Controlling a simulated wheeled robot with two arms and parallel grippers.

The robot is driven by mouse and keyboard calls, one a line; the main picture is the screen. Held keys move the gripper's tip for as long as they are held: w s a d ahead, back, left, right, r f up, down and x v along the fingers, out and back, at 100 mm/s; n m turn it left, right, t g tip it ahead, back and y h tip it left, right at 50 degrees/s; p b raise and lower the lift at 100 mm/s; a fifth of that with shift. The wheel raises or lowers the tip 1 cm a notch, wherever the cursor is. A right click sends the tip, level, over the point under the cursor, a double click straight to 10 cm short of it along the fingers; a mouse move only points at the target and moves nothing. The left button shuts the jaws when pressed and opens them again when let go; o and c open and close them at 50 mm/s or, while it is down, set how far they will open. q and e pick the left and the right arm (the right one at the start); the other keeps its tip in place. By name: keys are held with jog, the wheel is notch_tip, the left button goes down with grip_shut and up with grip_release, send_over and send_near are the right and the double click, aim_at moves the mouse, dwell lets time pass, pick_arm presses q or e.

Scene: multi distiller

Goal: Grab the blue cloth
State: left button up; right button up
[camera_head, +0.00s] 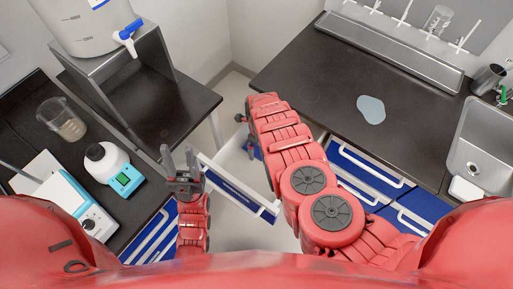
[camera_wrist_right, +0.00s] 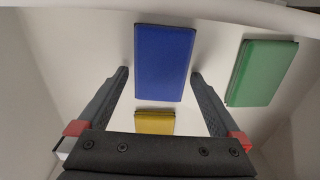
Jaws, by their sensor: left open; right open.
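The blue cloth (camera_wrist_right: 165,62), a flat folded rectangle, lies on the pale drawer floor in the right wrist view. My right gripper (camera_wrist_right: 160,75) is open, with one finger on each side of the cloth. I cannot tell whether the fingers touch it. In the head view my right arm reaches down over the open drawer (camera_head: 240,193) and its links hide most of that gripper and the drawer's inside. My left gripper (camera_head: 180,157) is open and empty, upright to the left of the drawer.
A green cloth (camera_wrist_right: 262,72) lies right of the blue one, and a yellow cloth (camera_wrist_right: 154,121) lies nearer the gripper's base. Drawer walls are close around. Dark counters stand on both sides, with a sink (camera_head: 482,140) at right and a beaker (camera_head: 62,118) at left.

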jog(key=shift+c, duration=0.2)
jog(key=c, duration=1.1)
jog(key=shift+r, duration=0.15)
jog(key=shift+c, duration=0.2)
